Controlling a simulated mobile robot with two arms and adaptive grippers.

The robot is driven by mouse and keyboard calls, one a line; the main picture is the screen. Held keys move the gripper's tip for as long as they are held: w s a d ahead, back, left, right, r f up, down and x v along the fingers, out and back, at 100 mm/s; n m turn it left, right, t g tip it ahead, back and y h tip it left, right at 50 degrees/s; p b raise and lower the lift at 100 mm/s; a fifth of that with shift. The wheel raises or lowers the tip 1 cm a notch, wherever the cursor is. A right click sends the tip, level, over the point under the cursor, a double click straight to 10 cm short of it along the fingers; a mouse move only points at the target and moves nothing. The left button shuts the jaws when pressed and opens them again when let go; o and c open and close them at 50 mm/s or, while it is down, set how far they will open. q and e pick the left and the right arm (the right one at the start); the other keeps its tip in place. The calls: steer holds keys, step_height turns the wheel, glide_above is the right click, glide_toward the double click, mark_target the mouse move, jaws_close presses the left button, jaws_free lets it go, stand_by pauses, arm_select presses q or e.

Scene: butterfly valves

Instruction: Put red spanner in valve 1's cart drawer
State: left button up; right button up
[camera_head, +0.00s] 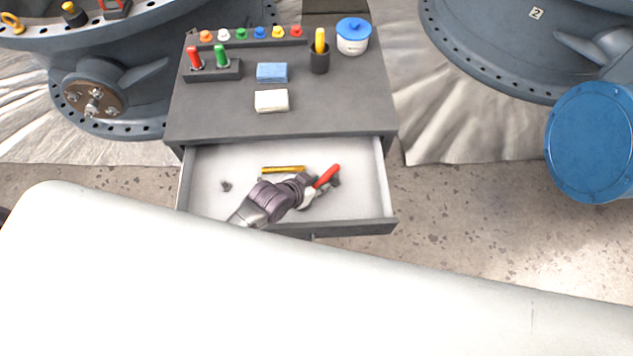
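The red spanner (327,176) shows as a red handle pointing up and right, over the right half of the open drawer (220,203) of the dark grey cart. My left gripper (322,184) is over the drawer at the handle's lower end, with dark finger parts on both sides of it. The gripper covers the rest of the spanner. I cannot tell whether the fingers are closed on it or how high it is above the drawer floor. My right gripper is not in view.
The drawer also holds a yellow tool (283,169) and a small dark piece (226,186). The cart top (215,113) carries red and green handles, coloured knobs, a cup, a jar and cloths. Large flanged valves stand on both sides. A pale shape fills the foreground.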

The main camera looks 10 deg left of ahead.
arm_select(q)
steer(key=shift+r, duration=0.1)
steer(key=shift+s+a+r, duration=0.1)
steer(key=shift+s+r, duration=0.05)
steer(key=shift+r, duration=0.05)
steer(key=p+v, duration=0.2)
steer(key=v, duration=0.9)
steer(key=shift+s, duration=0.3)
steer(key=shift+r, duration=0.2)
